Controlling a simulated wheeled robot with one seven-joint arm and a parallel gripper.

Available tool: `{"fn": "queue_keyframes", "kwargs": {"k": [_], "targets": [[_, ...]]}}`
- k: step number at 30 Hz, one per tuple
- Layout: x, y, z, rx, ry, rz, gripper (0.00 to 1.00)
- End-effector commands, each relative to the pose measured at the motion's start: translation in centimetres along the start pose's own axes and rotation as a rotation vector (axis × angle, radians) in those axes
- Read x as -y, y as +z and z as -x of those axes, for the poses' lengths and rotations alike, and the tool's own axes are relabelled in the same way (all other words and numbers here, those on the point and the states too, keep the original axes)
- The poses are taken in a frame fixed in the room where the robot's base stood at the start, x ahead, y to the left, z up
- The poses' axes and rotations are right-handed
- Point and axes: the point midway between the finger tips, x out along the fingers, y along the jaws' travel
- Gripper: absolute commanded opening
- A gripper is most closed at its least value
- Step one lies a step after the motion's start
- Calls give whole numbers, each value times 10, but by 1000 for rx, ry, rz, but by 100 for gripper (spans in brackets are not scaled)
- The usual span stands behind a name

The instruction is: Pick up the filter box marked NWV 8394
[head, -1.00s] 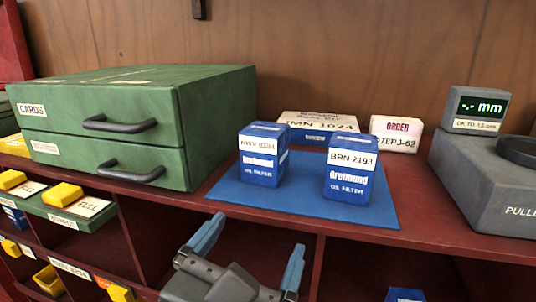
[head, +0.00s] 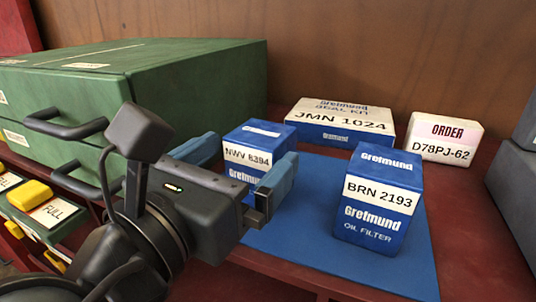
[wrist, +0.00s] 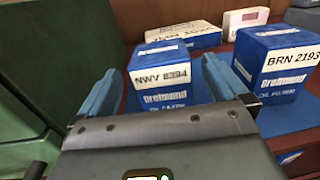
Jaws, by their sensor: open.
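The filter box marked NWV 8394 (head: 256,147) is blue with a white label and stands upright on a blue mat (head: 300,232). My gripper (head: 238,165) is open in front of it, with blue fingers. In the wrist view the box (wrist: 162,75) shows between the two fingertips (wrist: 162,85), its label facing me. I cannot tell whether the fingers touch it. In the head view my gripper hides its lower part. A similar blue box marked BRN 2193 (head: 379,197) stands to its right on the mat.
A white and blue seal kit box marked JMN 1024 (head: 341,122) lies behind. A green drawer cabinet (head: 200,80) stands close on the left. A grey device (head: 515,180) is at the right edge.

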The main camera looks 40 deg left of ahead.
Motion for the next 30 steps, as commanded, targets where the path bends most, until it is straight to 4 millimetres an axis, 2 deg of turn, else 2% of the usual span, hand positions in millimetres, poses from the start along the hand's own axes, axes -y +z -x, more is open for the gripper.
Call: {"fn": "queue_keyframes", "kwargs": {"k": [15, 24, 30], "targets": [[0, -3, -62, -1, -1, -2, 100], [0, -4, -67, 0, 0, -2, 100], [0, -4, -67, 0, 0, -2, 82]]}}
